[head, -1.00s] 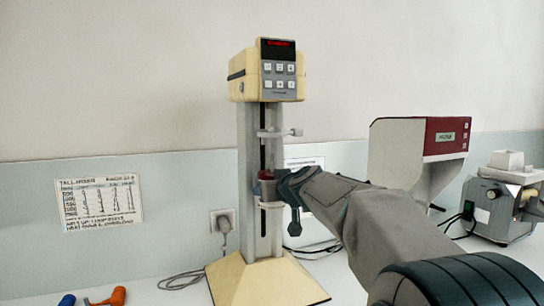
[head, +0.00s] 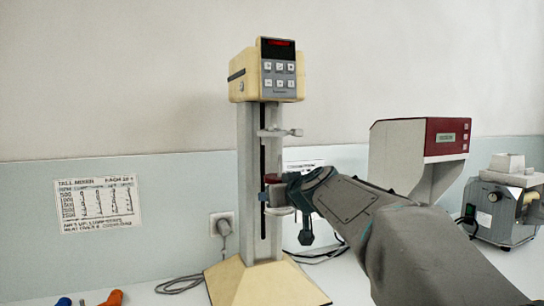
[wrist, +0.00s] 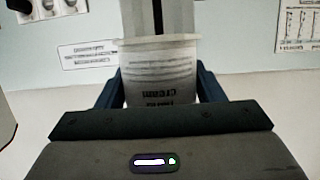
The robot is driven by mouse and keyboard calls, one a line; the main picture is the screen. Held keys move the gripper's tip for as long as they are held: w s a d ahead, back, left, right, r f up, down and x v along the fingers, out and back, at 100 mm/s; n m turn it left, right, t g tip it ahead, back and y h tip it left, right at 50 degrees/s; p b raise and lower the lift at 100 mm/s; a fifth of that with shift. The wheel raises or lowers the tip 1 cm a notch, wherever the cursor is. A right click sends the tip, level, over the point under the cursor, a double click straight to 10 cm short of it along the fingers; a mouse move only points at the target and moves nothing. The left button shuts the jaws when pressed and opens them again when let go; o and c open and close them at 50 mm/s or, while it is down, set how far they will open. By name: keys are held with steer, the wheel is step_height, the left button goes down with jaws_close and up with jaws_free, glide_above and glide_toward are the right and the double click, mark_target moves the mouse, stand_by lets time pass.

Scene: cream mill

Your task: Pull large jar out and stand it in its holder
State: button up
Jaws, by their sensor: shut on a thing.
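The large jar (wrist: 160,75) is pale, with a label that reads "cream" upside down in the wrist view. It fills the space between the two blue fingers of my gripper (wrist: 161,88), which are shut on it. In the head view my gripper (head: 276,195) is in front of the mixer's column, and a reddish part (head: 271,179) shows just above the fingers. A pale grey part (head: 283,210) shows just below the fingers; I cannot tell whether it is jar or holder. My gripper and arm hide most of the jar.
The tall cream mixer (head: 265,75) stands on a wide base (head: 265,283), with a grey clamp (head: 278,132) above my gripper. A red and white machine (head: 410,150) and a small grey machine (head: 500,205) stand to the right. Orange (head: 113,298) and blue things lie at the lower left.

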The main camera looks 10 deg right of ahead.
steer(key=shift+s+d+b, duration=0.2)
steer(key=shift+s+b, duration=0.25)
steer(key=shift+s, duration=0.45)
steer(key=shift+s+d+b, duration=0.15)
steer(key=shift+s+b, duration=0.35)
steer(key=shift+s, duration=0.35)
steer(key=shift+s+d+b, duration=0.2)
steer(key=shift+s+b, duration=0.25)
steer(key=shift+s, duration=0.45)
